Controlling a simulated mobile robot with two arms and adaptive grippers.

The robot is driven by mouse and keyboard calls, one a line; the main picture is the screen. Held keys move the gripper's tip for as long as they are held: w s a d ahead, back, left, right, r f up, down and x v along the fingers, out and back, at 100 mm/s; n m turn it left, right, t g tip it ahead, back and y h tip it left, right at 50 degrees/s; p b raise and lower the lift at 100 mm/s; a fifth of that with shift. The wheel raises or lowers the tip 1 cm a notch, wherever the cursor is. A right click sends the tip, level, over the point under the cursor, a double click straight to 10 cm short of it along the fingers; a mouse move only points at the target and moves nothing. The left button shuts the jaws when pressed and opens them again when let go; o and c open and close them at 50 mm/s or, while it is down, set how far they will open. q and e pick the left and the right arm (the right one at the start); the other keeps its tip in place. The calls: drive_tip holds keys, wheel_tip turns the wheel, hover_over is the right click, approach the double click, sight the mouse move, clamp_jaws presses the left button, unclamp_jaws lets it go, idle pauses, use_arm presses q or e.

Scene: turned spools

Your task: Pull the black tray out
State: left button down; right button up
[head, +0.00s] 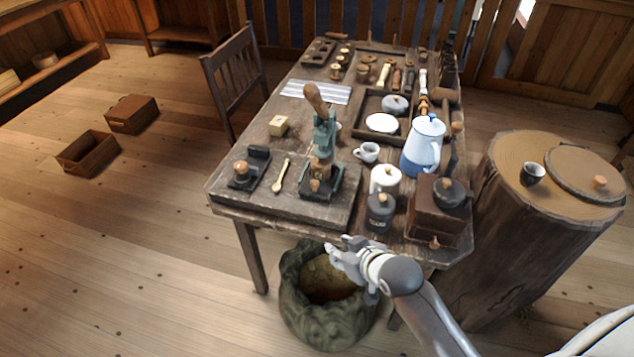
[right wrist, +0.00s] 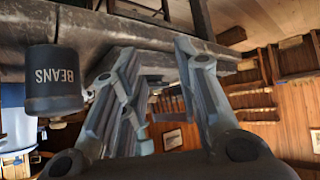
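I cannot tell for certain which thing is the black tray. A small dark tray (head: 264,182) with a wooden-knobbed tool lies at the table's front left. A larger dark tray (head: 360,112) with a white dish and a grey lid lies farther back. The green lever press (head: 324,140) stands on a dark base at the front. My right gripper (head: 341,248) is just off the table's front edge, right of the press. In the right wrist view its fingers (right wrist: 155,85) are apart, with nothing clearly held. My left gripper is not in view.
The BEANS canister (right wrist: 52,78), upside down in the wrist view, stands near my right gripper. A grinder box (head: 437,222) and a blue-white pot (head: 424,148) are to the right. A round sack (head: 318,315) sits below; a stump (head: 525,235) stands right of the table.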

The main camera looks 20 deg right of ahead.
sight(316, 183)
drive_tip(key=w+r+t, duration=0.1)
drive_tip(key=w, duration=0.3)
drive_tip(key=w+d+r+t, duration=0.1)
drive_tip(key=w+r, duration=0.1)
drive_tip(key=w, duration=0.2)
drive_tip(key=w+d+r+t, duration=0.1)
drive_tip(key=w+r+t, duration=0.1)
drive_tip(key=w, duration=0.2)
drive_tip(key=shift+w+d+r+y, duration=0.15)
drive_tip(key=shift+y, duration=0.25)
drive_tip(key=shift+x, duration=4.8)
drive_tip(key=shift+c, duration=0.2)
clamp_jaws()
